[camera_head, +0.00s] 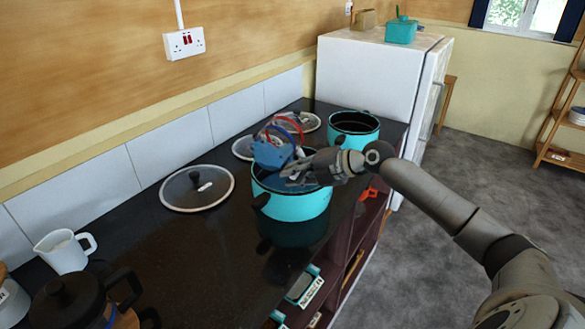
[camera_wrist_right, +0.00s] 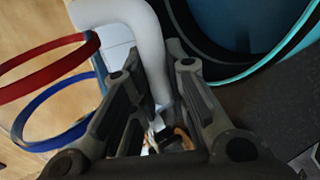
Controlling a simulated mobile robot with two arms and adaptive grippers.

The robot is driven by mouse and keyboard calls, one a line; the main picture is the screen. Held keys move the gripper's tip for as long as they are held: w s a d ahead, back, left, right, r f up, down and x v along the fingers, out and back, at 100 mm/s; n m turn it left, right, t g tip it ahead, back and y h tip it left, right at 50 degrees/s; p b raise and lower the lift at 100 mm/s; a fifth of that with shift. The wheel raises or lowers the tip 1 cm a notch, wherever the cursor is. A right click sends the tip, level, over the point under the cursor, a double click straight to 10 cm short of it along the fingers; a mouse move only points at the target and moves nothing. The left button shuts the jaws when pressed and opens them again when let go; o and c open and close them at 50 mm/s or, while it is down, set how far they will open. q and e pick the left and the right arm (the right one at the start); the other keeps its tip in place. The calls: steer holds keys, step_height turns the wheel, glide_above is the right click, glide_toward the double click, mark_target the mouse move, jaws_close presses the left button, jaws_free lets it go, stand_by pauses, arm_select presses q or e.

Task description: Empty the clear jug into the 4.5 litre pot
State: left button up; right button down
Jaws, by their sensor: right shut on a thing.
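A large teal pot (camera_head: 292,205) stands open on the dark worktop, with a dark inside. I cannot read a volume on it. My right gripper (camera_head: 300,170) is over the pot's mouth, shut on the pale handle (camera_wrist_right: 148,45) of a clear jug. The jug shows as a red ring and a blue ring (camera_wrist_right: 55,105) in the right wrist view. In the head view the jug (camera_head: 272,152) is above the pot's far left rim and looks tilted, with a blue part low on it. I cannot tell what is inside it. My left gripper is out of view.
A smaller teal pot (camera_head: 353,127) stands open behind. A glass lid (camera_head: 197,188) lies left of the large pot, with more lids behind. A white jug (camera_head: 65,251) and a dark cafetiere (camera_head: 72,300) are at front left. The worktop's middle front is clear.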

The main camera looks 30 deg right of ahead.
steer(key=shift+a, duration=0.1)
stand_by(0.4)
